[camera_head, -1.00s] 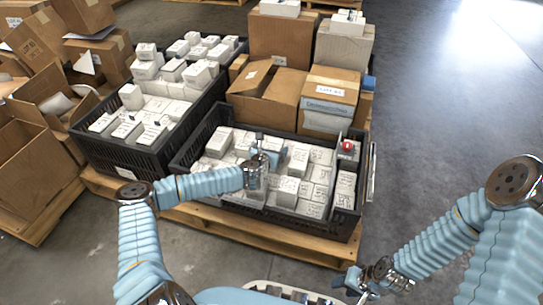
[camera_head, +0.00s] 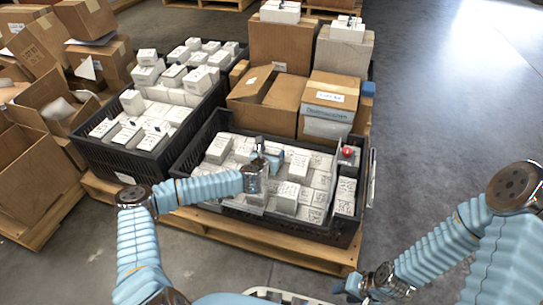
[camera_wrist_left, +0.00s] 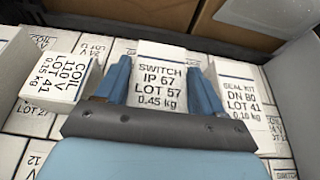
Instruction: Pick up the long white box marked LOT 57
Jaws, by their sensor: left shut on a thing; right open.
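The white box marked SWITCH IP 67 LOT 57 (camera_wrist_left: 160,98) is between the two blue fingers of my left gripper (camera_wrist_left: 162,90) in the left wrist view. The fingers are shut on its sides, and its label faces the camera. In the head view my left gripper (camera_head: 266,158) is down at the black crate (camera_head: 185,165) among the white boxes, and it largely hides the held box. I cannot tell whether the box is clear of its neighbours. My right gripper (camera_head: 352,285) is open, low at the front, away from the crate.
A COIL LOT 41 box (camera_wrist_left: 60,78) lies tilted to the left of the held box, and a SEAL KIT LOT 41 box (camera_wrist_left: 240,105) is close on its right. Cartons (camera_head: 327,98) stand behind the crate. A red-topped item (camera_head: 347,152) sits at its right end. Floor to the right is clear.

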